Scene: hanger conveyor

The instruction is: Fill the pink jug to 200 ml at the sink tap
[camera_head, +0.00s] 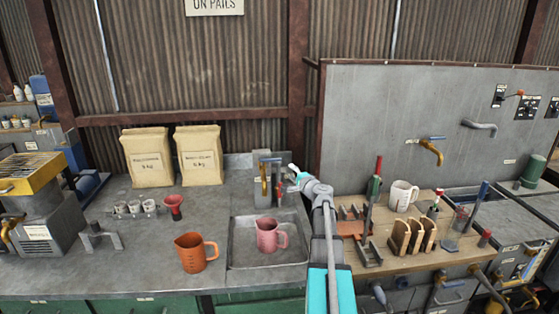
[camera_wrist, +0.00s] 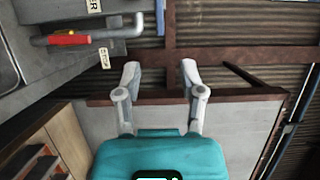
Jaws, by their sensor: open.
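The pink jug (camera_head: 267,236) stands upright in the sink basin (camera_head: 242,258), its handle to the right. The brass tap (camera_head: 264,180) is on a grey panel behind the sink, above the jug in the picture; no water is seen running. The jug's fill level cannot be read. My gripper (camera_head: 295,176) is up beside the right side of the tap panel, apart from the jug. In the wrist view my gripper (camera_wrist: 160,78) has its two fingers spread with nothing between them. A red-sleeved grey lever (camera_wrist: 70,39) lies left of the fingers there.
An orange jug (camera_head: 193,252) stands left of the sink. A red funnel-shaped cup (camera_head: 173,205) and two paper bags (camera_head: 147,156) are farther back left. Right of my arm, a wooden board (camera_head: 440,248) holds a white mug (camera_head: 402,195), a rack and tools. Counter front left is free.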

